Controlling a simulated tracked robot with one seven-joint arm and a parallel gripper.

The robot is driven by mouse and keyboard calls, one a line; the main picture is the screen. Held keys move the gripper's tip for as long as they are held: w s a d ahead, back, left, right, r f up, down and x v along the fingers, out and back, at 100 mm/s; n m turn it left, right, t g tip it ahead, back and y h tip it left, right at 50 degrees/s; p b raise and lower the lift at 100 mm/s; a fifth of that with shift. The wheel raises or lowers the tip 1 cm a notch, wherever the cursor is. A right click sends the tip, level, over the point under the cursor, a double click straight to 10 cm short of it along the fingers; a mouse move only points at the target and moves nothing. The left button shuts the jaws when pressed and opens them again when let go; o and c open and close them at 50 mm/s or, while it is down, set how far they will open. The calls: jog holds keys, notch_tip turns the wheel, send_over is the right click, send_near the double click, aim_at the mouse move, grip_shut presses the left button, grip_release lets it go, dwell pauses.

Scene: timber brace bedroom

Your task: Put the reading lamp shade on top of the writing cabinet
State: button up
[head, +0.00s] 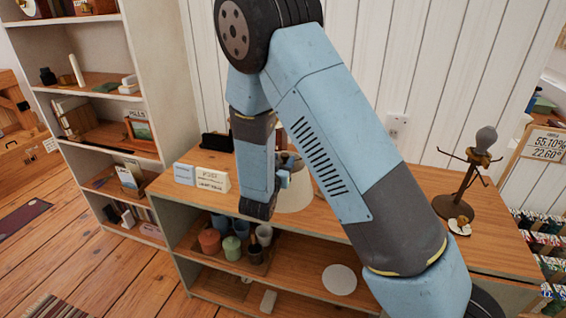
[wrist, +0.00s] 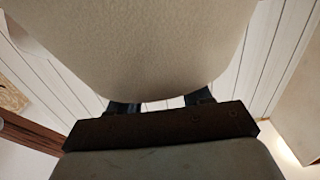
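The cream lamp shade (head: 297,192) is at the middle of the low wooden writing cabinet (head: 400,190), partly hidden behind my arm. I cannot tell whether it rests on the cabinet top or is held just above it. In the wrist view the shade (wrist: 165,45) fills the upper middle, very close. My gripper (head: 284,178) is against the shade's left side in the head view. In the wrist view, parts of its two fingers show apart below the shade's edge. The shade hides the fingertips, so the grip itself is not visible.
Small cards (head: 212,179) stand left of the shade. Cups (head: 232,247) fill a shelf below. A tall bookshelf (head: 150,95) adjoins the left end.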

jog(key=shift+o, duration=0.3)
jog(key=shift+r, duration=0.1)
jog(key=v, duration=1.2)
jog(key=shift+r, duration=0.1)
jog(key=w+d+r+g+y, duration=0.3)
jog(key=w+r+g+y, duration=0.15)
jog(key=r, duration=0.35)
jog(key=s+d+r+n+g+y, duration=0.15)
jog(key=d+r+y, duration=0.25)
jog(key=r, duration=0.4)
jog(key=s+d+r+n+g+h, duration=0.1)
jog(key=s+d+r, duration=0.3)
jog(key=s+d, duration=0.5)
jog(key=s+d+r+n+g+h, duration=0.1)
jog(key=s+d+r+g, duration=0.3)
jog(key=s+d, duration=0.5)
jog(key=s, duration=0.7)
